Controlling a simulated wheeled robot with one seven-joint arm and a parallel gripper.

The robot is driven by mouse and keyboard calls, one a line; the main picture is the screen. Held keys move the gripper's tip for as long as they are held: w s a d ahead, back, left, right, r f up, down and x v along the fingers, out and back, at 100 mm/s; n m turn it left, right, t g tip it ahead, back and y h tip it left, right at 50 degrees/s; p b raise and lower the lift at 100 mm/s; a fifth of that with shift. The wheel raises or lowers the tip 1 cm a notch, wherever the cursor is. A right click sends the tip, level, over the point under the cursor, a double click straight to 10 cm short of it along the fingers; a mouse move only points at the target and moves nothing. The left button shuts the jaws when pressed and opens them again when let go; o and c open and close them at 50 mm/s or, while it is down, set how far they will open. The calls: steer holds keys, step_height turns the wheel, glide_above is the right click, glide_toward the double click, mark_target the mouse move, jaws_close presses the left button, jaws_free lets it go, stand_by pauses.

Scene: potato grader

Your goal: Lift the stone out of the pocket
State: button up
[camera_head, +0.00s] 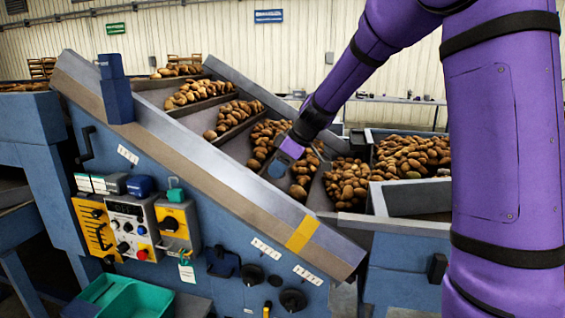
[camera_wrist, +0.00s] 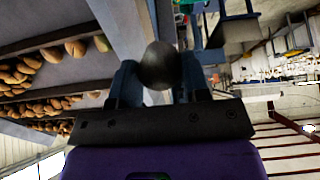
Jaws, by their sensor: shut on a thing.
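The stone (camera_wrist: 160,66) is a dark grey, rounded lump in the wrist view. It sits between the two fingers of my gripper (camera_wrist: 160,80), which are shut on it from both sides. In the head view my gripper (camera_head: 279,166) points down over the lower part of the sloping conveyor (camera_head: 222,172), near its front side rail. The stone cannot be made out in the head view. I cannot tell how high it is above the pocket floor. Potatoes lie in the pockets on both sides of my gripper.
The raised front rail (camera_head: 190,150) of the conveyor runs close beside my gripper. A bin of potatoes (camera_head: 412,155) stands to the right. A control panel (camera_head: 130,226) and a green crate (camera_head: 128,300) are at the front left.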

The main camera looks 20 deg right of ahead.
steer(key=s+a, duration=0.4)
steer(key=s, duration=0.1)
steer(key=shift+s, duration=0.3)
